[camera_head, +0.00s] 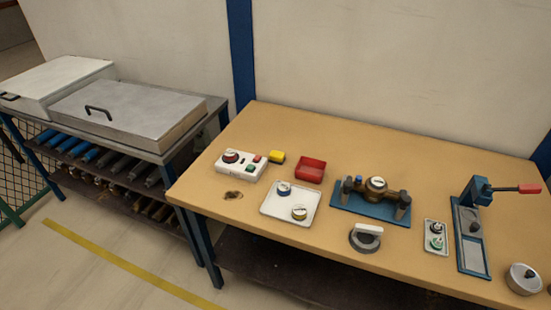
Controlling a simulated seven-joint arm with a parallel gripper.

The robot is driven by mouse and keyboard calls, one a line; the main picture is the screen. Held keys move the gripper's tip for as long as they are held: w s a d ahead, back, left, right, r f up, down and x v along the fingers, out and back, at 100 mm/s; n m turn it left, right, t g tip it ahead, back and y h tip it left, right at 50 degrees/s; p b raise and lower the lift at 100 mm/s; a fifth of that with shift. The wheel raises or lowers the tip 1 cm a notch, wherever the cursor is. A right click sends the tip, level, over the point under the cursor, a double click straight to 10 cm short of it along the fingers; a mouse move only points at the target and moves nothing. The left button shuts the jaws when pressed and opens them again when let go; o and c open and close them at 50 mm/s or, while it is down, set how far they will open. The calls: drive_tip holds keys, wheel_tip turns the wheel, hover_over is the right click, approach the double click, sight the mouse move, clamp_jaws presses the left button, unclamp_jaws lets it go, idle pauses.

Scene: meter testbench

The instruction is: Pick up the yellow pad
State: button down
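The yellow pad (277,156) is a small yellow block lying on the wooden workbench (330,255). It sits just right of the white control box (241,165) and left of the red tray (310,170), apart from the tray. A narrow gap or light contact with the control box cannot be told apart at this size. My gripper is not in view.
A white tray (272,208) with two small meters lies in front. A brass meter on a blue plate (346,201), a round handled part (366,238), a small tray (427,246) and a blue lever press (471,240) stand to the right. The bench's front left is mostly clear.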

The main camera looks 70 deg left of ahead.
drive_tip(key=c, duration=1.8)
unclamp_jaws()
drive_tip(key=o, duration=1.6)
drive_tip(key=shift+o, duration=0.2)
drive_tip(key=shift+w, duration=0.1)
